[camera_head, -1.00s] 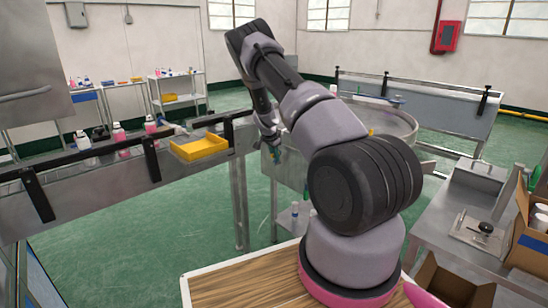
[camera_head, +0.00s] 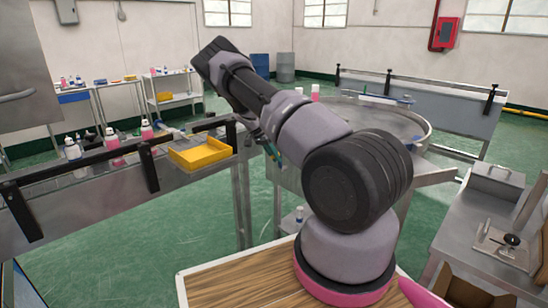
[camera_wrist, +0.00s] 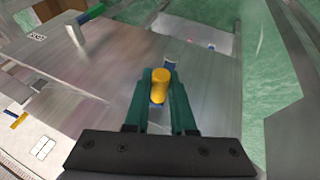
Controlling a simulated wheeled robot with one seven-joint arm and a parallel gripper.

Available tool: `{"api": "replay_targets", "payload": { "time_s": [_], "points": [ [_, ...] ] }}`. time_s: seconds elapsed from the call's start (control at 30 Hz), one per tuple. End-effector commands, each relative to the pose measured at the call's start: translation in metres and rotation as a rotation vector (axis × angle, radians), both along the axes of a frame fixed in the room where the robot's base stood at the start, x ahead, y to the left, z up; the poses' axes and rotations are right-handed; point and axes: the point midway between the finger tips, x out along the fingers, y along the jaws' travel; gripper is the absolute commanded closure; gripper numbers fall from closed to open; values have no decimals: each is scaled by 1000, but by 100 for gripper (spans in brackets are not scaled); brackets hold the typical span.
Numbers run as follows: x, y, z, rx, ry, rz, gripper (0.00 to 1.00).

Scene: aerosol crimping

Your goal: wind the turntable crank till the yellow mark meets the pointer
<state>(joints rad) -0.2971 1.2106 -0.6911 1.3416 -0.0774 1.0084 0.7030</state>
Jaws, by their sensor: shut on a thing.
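My gripper (camera_wrist: 161,78) is shut on an orange-yellow knob (camera_wrist: 159,88), which stands between its green fingers in the wrist view. The knob looks like the crank's handle; the rest of the crank is hidden. In the head view my gripper (camera_head: 274,154) is small and partly hidden, low at the near left side of the round metal turntable (camera_head: 405,115). My arm covers part of the turntable. I cannot make out the yellow mark or the pointer.
A yellow tray (camera_head: 201,153) and several bottles stand by the conveyor (camera_head: 100,183) on the left. A bottle with pink contents (camera_head: 315,92) shows behind my arm. A metal bench (camera_head: 480,225) is at the right. Green floor lies open between conveyor and turntable.

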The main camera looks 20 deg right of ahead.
Motion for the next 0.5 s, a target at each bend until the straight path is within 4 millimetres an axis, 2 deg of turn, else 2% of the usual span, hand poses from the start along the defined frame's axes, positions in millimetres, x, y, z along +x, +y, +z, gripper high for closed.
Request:
{"api": "replay_targets", "payload": {
  "time_s": [0.33,0.37,0.4,0.43,0.5],
  "points": [
    [-3,-1,-3,0,9,-5,100],
    [-3,-1,-3,0,9,-5,73],
    [-3,-1,-3,0,9,-5,58],
    [-3,-1,-3,1,8,-5,47],
    [-3,-1,-3,0,7,-4,47]
  ]
}}
